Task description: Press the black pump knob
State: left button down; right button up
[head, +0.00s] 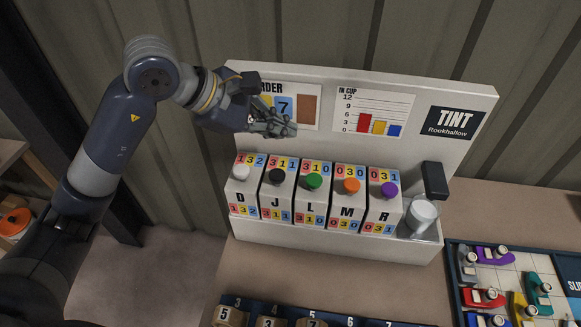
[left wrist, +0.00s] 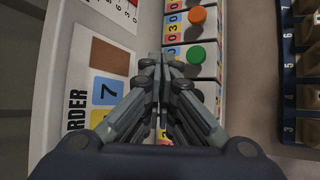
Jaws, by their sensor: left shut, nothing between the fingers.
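The black pump knob (head: 278,176) sits on the pump marked J, second from the left in the row of pumps on the white tint machine (head: 330,245). My left gripper (head: 287,128) is shut and empty. In the head view it shows above the black knob, in front of the order panel. In the left wrist view the shut fingers (left wrist: 160,70) point toward the pump row. The green knob (left wrist: 196,55) and orange knob (left wrist: 197,15) show there, while the black knob is not visible, apparently hidden behind the fingers. My right gripper is not in view.
A white knob (head: 241,172) and the green knob (head: 313,181) flank the black one. A purple knob (head: 389,190) is further right. A cup (head: 423,214) stands under a black spout (head: 434,181). A tray of colored pieces (head: 457,300) lies at lower right.

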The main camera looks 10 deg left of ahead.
pick_arm(q)
jog(key=b, duration=0.4)
send_over(278, 177)
notch_tip(278, 177, down, 7)
jog(key=shift+f, duration=0.15)
jog(key=shift+f+b, duration=0.75)
jog(key=shift+b, duration=0.15)
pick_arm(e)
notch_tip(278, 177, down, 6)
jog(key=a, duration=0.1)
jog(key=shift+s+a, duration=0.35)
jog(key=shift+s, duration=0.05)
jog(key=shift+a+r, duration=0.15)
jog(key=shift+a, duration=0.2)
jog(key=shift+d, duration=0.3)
pick_arm(q)
jog(key=shift+f+b, duration=0.4)
jog(key=shift+b, duration=0.25)
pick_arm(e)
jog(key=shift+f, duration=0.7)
